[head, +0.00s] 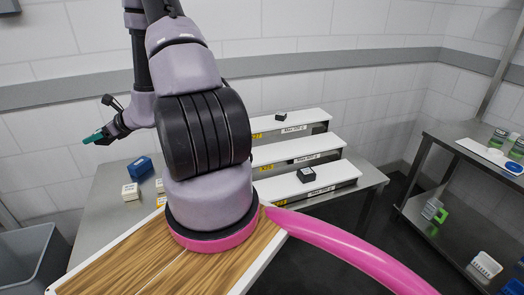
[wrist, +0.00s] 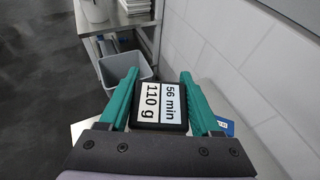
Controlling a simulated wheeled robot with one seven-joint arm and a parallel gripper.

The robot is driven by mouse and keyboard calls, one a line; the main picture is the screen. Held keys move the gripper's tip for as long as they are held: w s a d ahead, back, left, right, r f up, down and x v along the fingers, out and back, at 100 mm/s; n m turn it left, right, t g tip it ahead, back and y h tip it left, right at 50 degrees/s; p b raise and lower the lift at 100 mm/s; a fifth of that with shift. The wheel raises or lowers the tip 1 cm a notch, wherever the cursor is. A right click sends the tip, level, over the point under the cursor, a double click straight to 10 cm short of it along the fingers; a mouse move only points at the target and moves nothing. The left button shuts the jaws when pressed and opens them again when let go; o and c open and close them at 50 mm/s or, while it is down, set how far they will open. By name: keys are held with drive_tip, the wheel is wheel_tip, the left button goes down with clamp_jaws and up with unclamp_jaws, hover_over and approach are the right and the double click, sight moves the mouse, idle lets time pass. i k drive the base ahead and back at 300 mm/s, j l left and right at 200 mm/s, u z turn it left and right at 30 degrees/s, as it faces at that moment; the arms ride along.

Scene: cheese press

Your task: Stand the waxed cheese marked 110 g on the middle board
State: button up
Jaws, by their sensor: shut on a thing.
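My gripper (wrist: 158,88) is shut on a black waxed cheese with a white label (wrist: 160,101) reading "56 min" and "110 g". In the head view my gripper (head: 97,138) is raised at the left, near the wall and well left of the boards; the cheese cannot be made out there. Three white boards rise in steps at the back of the table. The middle board (head: 300,148) looks bare where it shows; its left end is hidden behind my arm. The top board (head: 305,118) and the lowest board (head: 335,175) each bear a black cheese.
A blue block (head: 139,167) and small pale blocks (head: 130,192) stand on the metal table left of my arm. A grey bin (head: 35,260) stands at the lower left. A metal rack (head: 440,190) with small containers is at the right, across a floor gap.

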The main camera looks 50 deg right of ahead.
sight(293, 146)
drive_tip(key=i+j+z, duration=0.1)
drive_tip(key=j+z, duration=0.2)
drive_tip(key=z, duration=0.2)
drive_tip(key=j+z, duration=0.3)
drive_tip(key=z, duration=1)
drive_tip(key=i+j, duration=0.05)
